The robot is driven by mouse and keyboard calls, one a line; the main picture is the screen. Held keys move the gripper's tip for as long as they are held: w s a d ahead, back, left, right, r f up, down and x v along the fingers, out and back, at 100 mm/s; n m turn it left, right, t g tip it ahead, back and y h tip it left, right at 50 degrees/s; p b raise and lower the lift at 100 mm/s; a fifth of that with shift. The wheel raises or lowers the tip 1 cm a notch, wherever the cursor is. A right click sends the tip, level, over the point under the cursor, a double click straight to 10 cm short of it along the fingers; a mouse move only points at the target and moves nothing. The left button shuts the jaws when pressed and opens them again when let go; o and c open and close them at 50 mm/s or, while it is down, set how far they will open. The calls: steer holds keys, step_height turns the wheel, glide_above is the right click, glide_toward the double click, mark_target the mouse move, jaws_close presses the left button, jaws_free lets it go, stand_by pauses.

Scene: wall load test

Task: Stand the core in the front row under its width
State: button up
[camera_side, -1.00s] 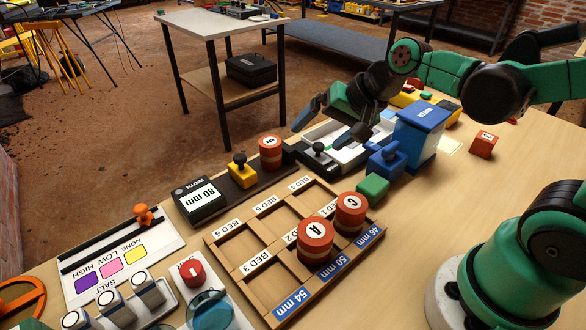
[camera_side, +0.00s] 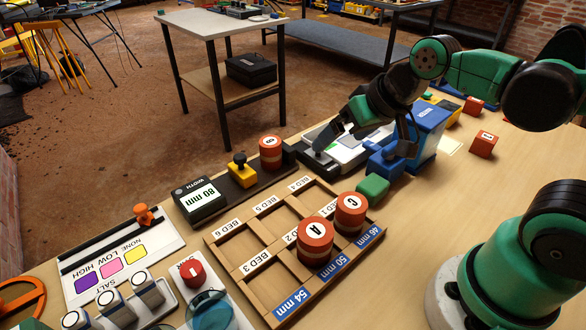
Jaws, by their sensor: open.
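The wooden tray (camera_side: 229,257) has beds labelled BED 1 to BED 6, with blue front tags (camera_side: 292,303) reading 54 mm, 50 mm and 46 mm. Core A (camera_side: 315,243) stands upright in the front row by the 50 mm tag. Core C (camera_side: 351,214) stands upright by the 46 mm tag. A third orange-red core (camera_side: 270,152) stands on the width gauge, right of its yellow slider (camera_side: 242,174). The gauge display (camera_side: 201,197) reads 80 mm. My gripper (camera_side: 366,146) is open, right of the gauge, over the black-and-white device and beside the blue one.
A blue device (camera_side: 426,126) with a knob stands behind the tray's right end, near a green block (camera_side: 372,188). The salt chart (camera_side: 120,262) and a red button (camera_side: 193,273) are at left. The front bed by 54 mm is empty.

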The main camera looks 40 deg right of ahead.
mark_target(273, 141)
steer(key=w+f+m+y, duration=0.2)
steer(key=w+m+y, duration=0.1)
steer(key=m, duration=0.3)
steer(key=w+d+f+m+y, duration=0.1)
steer(key=w+f+m+y, duration=0.1)
steer(key=w+m, duration=0.4)
steer(key=w+d+f+m+y, duration=0.1)
steer(key=w+f+m+y, duration=0.1)
steer(key=w+m+y, duration=0.3)
steer(key=shift+w+d+f+m+g, duration=0.1)
steer(key=shift+w+f+m+g, duration=0.1)
steer(key=shift+m, duration=0.6)
steer(key=shift+w+d+f+m+g, duration=0.1)
steer(key=shift+f+m, duration=0.05)
steer(key=shift+m, duration=0.65)
steer(key=shift+d+f+m+y, duration=0.3)
steer(key=shift+f+m+y, duration=0.2)
steer(key=shift+f+m, duration=0.1)
steer(key=shift+x, duration=2.8)
steer(key=shift+r, duration=0.1)
jaws_close()
